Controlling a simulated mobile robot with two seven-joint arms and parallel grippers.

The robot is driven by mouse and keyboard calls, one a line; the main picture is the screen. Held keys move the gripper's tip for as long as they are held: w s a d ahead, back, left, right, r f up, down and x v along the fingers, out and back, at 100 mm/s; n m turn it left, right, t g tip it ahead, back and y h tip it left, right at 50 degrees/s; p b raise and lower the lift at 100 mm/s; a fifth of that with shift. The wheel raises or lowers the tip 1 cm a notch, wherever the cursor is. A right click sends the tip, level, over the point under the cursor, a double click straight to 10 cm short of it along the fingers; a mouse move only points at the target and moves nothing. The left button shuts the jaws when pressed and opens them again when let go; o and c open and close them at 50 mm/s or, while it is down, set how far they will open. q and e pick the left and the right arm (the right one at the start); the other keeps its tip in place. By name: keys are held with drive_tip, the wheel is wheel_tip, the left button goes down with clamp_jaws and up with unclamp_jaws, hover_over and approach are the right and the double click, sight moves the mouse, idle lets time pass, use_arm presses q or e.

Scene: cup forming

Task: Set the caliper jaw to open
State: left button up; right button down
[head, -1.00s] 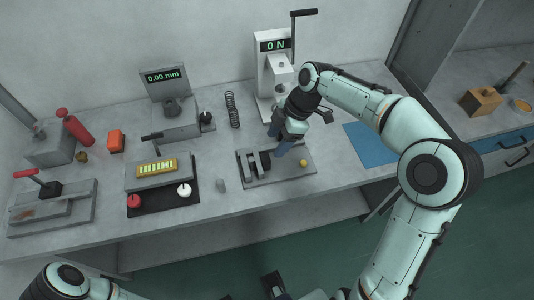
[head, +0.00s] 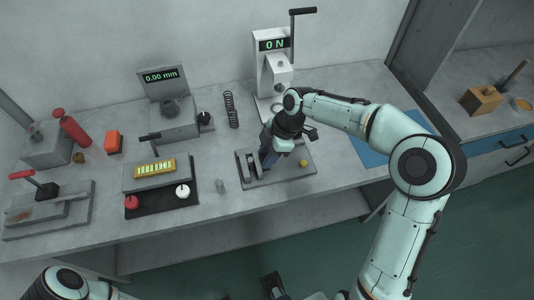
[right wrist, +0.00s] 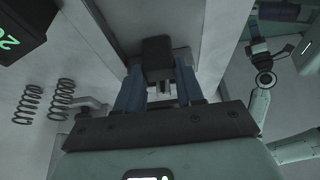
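The caliper fixture is a grey plate (head: 290,178) at the front middle of the bench, with upright dark jaw blocks (head: 252,166) on its left part and a yellow knob (head: 304,163) on its right. My right gripper (head: 266,160) points down at the jaw blocks and hides part of them. In the right wrist view its blue fingers (right wrist: 160,85) are apart, with a dark block (right wrist: 157,52) at their tips; firm contact cannot be made out. A dark gripper end, apparently my left one (head: 272,284), is at the bottom edge, its fingers unclear.
Behind stands a white force press (head: 262,75) reading 0 N. A spring (head: 231,110) and a gauge (head: 165,85) reading 0.00 mm stand to its left. A panel with red and white knobs (head: 160,190) and a small grey cylinder (head: 220,185) are left of the fixture. A blue mat (head: 370,152) lies right.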

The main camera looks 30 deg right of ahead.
drive_tip(key=shift+s+d+r+p, duration=0.15)
drive_tip(key=shift+d+p, duration=0.15)
drive_tip(key=shift+d, duration=0.2)
drive_tip(key=shift+s+d+p, duration=0.1)
drive_tip(key=shift+d+p, duration=0.15)
drive_tip(key=shift+d, duration=0.7)
drive_tip(key=c, duration=0.7)
unclamp_jaws()
drive_tip(key=shift+s, duration=0.15)
drive_tip(key=p+v, duration=0.2)
drive_tip(key=v, duration=1.1)
drive_tip(key=shift+d, duration=0.2)
